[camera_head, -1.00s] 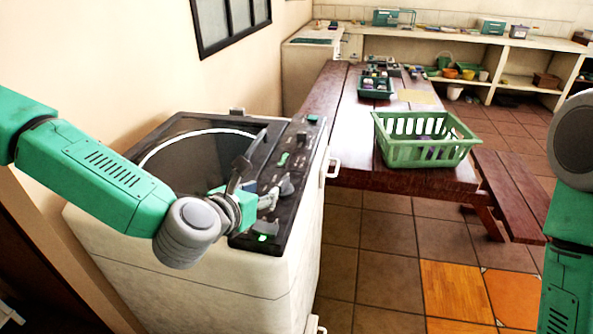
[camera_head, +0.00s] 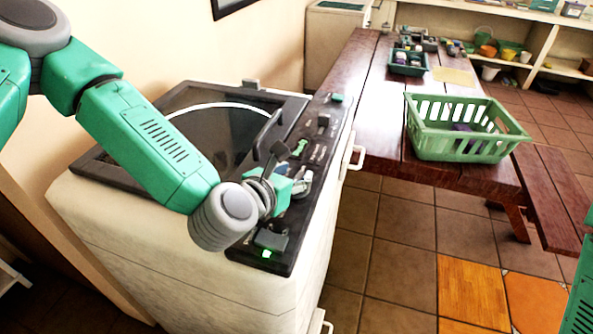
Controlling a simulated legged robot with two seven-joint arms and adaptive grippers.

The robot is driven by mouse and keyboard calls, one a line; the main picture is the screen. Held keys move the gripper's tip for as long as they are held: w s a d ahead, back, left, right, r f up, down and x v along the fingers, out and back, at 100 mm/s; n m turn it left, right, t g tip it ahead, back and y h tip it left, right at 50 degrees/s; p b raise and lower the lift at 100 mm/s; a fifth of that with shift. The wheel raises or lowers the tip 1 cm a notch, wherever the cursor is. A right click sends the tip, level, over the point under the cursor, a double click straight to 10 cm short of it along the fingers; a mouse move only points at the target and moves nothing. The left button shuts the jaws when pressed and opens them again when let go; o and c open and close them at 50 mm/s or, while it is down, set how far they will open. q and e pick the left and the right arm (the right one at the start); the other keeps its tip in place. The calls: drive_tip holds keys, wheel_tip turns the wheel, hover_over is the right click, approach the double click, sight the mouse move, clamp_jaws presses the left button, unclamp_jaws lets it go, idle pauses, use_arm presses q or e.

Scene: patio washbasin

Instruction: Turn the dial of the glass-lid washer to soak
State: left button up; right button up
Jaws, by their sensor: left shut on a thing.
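The glass-lid washer (camera_head: 130,240) stands at the left, white with a dark top, its glass lid (camera_head: 215,130) lying down over the drum opening. A black control panel (camera_head: 318,160) runs along its right side. My left gripper (camera_head: 298,184) is over the panel's near half, shut on a grey dial (camera_head: 303,176). The gripper hides part of the dial, and its pointer and setting cannot be read. My right gripper is out of view; only a piece of my right arm shows at the right edge.
The panel also has a green switch (camera_head: 299,147), a grey slider (camera_head: 323,121) and a grey rocker (camera_head: 271,239) beside a lit green lamp. A wooden table (camera_head: 375,130) behind carries a green basket (camera_head: 465,150) and a small tray of items (camera_head: 408,68).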

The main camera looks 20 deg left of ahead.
use_arm(q)
drive_tip(key=shift+a, duration=0.2)
drive_tip(key=c, duration=0.4)
drive_tip(key=shift+d+f, duration=0.1)
drive_tip(key=shift+d, duration=0.25)
clamp_jaws()
drive_tip(key=shift+d+r, duration=0.2)
drive_tip(key=shift+d, duration=0.85)
drive_tip(key=shift+w+a+f, duration=0.25)
drive_tip(key=shift+w+a, duration=0.05)
drive_tip(key=shift+a, duration=0.35)
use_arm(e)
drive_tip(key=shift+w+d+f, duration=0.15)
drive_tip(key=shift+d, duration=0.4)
use_arm(q)
drive_tip(key=shift+s+d, duration=0.1)
drive_tip(key=shift+d, duration=0.1)
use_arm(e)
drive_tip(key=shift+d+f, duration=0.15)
